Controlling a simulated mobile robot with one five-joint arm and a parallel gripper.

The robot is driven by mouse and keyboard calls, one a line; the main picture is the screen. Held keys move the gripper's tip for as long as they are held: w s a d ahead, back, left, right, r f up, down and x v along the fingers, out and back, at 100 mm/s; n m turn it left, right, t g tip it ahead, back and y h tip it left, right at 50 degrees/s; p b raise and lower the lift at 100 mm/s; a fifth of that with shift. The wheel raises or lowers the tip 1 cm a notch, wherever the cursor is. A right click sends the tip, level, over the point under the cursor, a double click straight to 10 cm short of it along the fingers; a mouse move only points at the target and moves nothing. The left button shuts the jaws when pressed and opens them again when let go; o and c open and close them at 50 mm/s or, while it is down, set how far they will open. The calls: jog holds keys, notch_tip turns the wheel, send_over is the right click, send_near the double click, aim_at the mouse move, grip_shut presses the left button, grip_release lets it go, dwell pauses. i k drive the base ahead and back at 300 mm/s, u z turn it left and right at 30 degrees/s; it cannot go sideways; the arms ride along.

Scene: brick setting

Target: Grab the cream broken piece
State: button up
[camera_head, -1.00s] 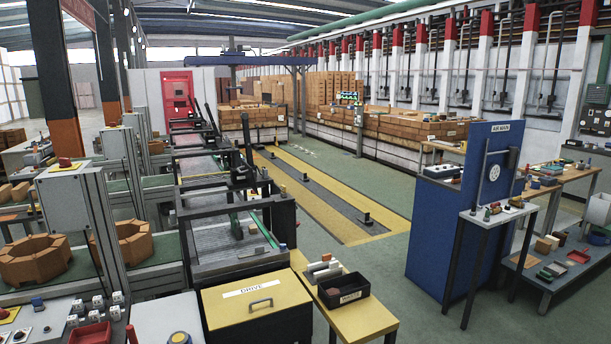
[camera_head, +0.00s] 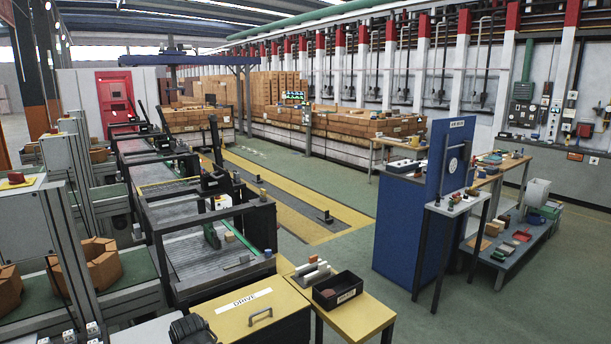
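No piece is clearly recognisable as the cream broken piece. Several pale bars (camera_head: 316,272) lie on the yellow side table beside a black labelled bin (camera_head: 338,290); the bin's contents are too dark to tell. A small beige block (camera_head: 230,237) lies on the near conveyor. Beige blocks (camera_head: 481,244) also lie on the low shelf at the right. I cannot tell whether any of these is broken. My gripper's fingers are not visible. A dark ribbed shape at the bottom edge may be part of my arm.
The yellow DRIVE cabinet (camera_head: 250,308) and yellow side table (camera_head: 372,318) stand close in front. A blue cabinet with an upright panel (camera_head: 448,150) and a narrow stand are at right. Green floor (camera_head: 345,258) is open between them. Conveyors (camera_head: 205,262) run along the left.

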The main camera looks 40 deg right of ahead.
aim_at(229, 235)
jog(key=z, duration=0.6)
jog(key=i, duration=1.05)
jog(key=z, duration=2.6)
jog(key=i, duration=3.35)
jog(key=u, duration=0.05)
